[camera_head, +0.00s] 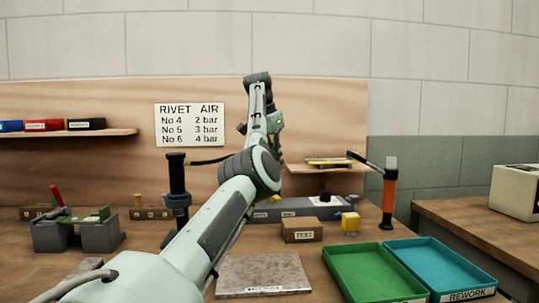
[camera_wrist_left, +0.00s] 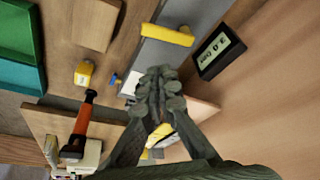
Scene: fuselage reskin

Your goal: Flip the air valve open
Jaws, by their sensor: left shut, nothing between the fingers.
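A yellow bar-shaped lever (camera_wrist_left: 167,35), which looks like the air valve's handle, lies across a grey body (camera_wrist_left: 185,18) in the left wrist view. My left gripper (camera_wrist_left: 160,80) is shut and empty; its fingertips are below the lever in that view and look apart from it. A dark gauge with a pale display (camera_wrist_left: 220,52) reading about 3.0 bar sits to the right of the lever. In the head view the long grey unit (camera_head: 290,209) stands on the bench, but my left arm covers part of it and I cannot make out the lever. My right gripper is out of view.
An orange-handled tool (camera_head: 389,200) stands right of the grey unit, near a small yellow block (camera_head: 350,222). A wooden block (camera_head: 302,229), a green tray (camera_head: 370,272) and a teal tray (camera_head: 440,265) lie nearer. A small shelf (camera_head: 325,168) juts from the backboard.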

